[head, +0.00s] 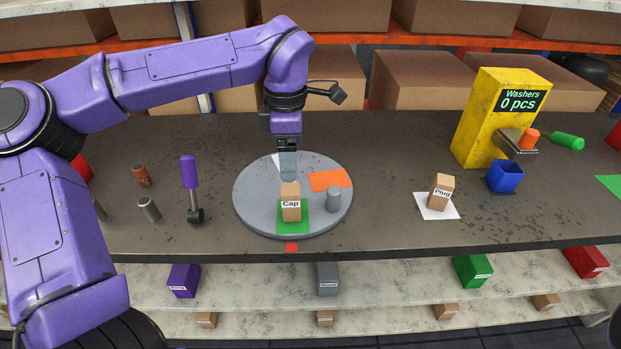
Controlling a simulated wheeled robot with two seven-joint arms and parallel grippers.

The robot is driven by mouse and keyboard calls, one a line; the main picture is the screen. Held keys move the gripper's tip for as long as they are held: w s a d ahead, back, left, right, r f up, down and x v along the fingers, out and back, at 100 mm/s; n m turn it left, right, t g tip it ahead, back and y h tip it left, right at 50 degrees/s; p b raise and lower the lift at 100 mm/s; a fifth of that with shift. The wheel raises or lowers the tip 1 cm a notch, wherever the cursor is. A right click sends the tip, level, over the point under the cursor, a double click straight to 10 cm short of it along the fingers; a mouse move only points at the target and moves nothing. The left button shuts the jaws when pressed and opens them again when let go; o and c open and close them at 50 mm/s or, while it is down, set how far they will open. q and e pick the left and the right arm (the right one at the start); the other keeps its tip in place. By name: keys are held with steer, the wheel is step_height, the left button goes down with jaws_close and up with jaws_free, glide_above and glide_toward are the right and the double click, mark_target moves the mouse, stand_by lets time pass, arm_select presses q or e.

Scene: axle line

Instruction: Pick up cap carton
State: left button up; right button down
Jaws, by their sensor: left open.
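The cap carton (291,204) is a small tan box with a white "Cap" label. It stands upright on a green patch (293,229) at the front of a round grey turntable (256,203). My left gripper (288,174) points down right above and behind the carton's top. It is open, and its fingertips look close to the carton's upper edge; I cannot tell whether they touch it. My right gripper is not in view.
A plug carton (441,194), a blue cup (504,177) and a yellow washer dispenser (492,112) stand right. The counter between is clear.

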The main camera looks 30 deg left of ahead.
mark_target(290, 189)
arm_select(q)
steer(key=shift+w+f, duration=0.15)
steer(key=shift+w, duration=0.15)
steer(key=f, duration=0.1)
steer(key=s+f, duration=0.1)
steer(key=f, duration=0.1)
steer(key=shift+s+f, duration=0.25)
steer(key=shift+f, duration=0.05)
steer(key=f, duration=0.3)
steer(key=f+p, duration=0.1)
steer(key=f, duration=0.1)
steer(key=shift+d+f, duration=0.15)
steer(key=shift+d, duration=0.15)
steer(key=shift+s+f, duration=0.1)
steer(key=shift+f, duration=0.2)
steer(key=c, duration=1.1)
